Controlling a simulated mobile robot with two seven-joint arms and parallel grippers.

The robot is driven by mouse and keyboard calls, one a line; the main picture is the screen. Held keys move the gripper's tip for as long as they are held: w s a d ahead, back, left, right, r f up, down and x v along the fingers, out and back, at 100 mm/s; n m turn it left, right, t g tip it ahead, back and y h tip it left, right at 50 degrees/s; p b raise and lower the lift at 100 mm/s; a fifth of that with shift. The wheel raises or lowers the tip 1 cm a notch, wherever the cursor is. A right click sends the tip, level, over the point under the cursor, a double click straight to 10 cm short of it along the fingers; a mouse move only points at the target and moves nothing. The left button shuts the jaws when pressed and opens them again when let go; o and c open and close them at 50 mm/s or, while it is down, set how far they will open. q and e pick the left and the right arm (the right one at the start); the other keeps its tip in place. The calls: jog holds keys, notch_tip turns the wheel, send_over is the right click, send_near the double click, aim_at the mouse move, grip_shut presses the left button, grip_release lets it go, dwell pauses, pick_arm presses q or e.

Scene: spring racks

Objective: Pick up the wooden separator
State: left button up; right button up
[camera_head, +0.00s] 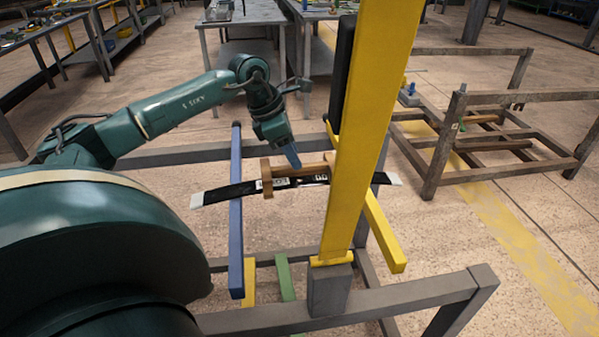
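The wooden separator (267,178) is a brown wooden piece with an upright block at its left end. It lies along a black strip with white ends (225,193), which rests across the rack's blue bar (236,215). The yellow post in front hides part of its right end. My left gripper (292,158) comes down from above, with its blue fingertip at the separator's middle. The fingers overlap in this view, so I cannot tell whether they are open, shut, or touching the wood. My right gripper is not in view.
A tall yellow post (366,130) stands close to the right of my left gripper. Yellow bars (383,232) and a grey metal frame (390,298) surround the strip. Another rusty rack (480,172) stands at the right. Workbenches (240,18) stand at the back.

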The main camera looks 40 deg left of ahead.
aim_at(300, 174)
pick_arm(q)
jog(key=x, duration=0.3)
jog(key=shift+f, duration=0.25)
jog(key=shift+c, duration=0.6)
grip_shut()
